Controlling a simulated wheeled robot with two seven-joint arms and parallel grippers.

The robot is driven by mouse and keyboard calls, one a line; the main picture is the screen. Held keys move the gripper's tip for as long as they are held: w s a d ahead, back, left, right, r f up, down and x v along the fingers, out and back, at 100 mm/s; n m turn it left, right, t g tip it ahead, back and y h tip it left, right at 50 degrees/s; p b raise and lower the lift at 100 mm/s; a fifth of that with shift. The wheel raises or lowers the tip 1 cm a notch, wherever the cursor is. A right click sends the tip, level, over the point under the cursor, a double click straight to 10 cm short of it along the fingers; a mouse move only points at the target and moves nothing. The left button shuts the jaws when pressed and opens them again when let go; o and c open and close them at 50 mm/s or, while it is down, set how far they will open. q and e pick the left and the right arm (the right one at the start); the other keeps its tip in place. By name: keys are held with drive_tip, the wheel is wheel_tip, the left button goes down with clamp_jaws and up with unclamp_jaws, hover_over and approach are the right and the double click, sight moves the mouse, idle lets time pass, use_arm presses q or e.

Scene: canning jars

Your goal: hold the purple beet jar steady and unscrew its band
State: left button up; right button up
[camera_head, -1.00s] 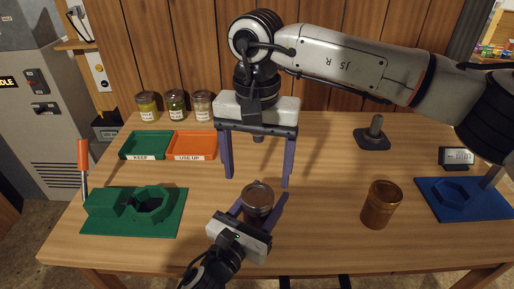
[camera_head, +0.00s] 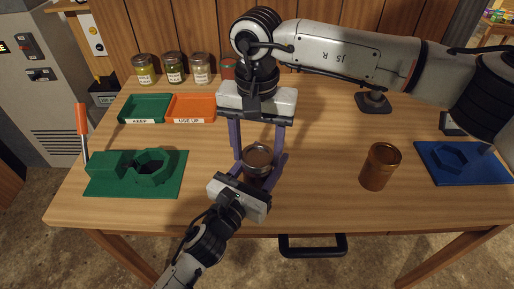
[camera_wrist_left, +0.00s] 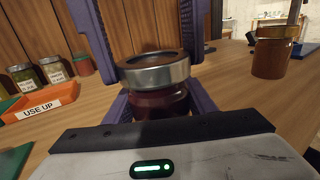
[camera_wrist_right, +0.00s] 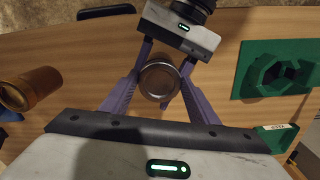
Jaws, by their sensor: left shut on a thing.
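The purple beet jar (camera_wrist_left: 158,104) stands upright on the table, dark reddish, with a silver band (camera_wrist_left: 155,73) around its lid. It also shows in the head view (camera_head: 257,157), partly hidden by fingers. My left gripper (camera_head: 262,174) is shut on the jar's body below the band, coming in low from the front. My right gripper (camera_head: 258,150) points down from above, its purple fingers on either side of the band. In the right wrist view the lid (camera_wrist_right: 160,80) lies between those fingertips. They look open, with little gap to the band.
An amber jar (camera_head: 380,167) stands to the right, near a blue fixture (camera_head: 465,176). A green fixture (camera_head: 110,188) is at left. The front table is clear.

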drive_tip(key=shift+o, duration=1.2)
drive_tip(key=c, duration=0.4)
drive_tip(key=n, duration=0.4)
drive_tip(key=shift+d+n, duration=0.1)
drive_tip(key=shift+n, duration=0.2)
drive_tip(key=shift+n, duration=0.7)
drive_tip(key=n, duration=0.3)
drive_tip(key=shift+d, duration=0.1)
drive_tip(key=shift+n, duration=0.6)
drive_tip(key=n, duration=0.3)
drive_tip(key=shift+w+n, duration=0.1)
drive_tip(key=shift+n, duration=0.2)
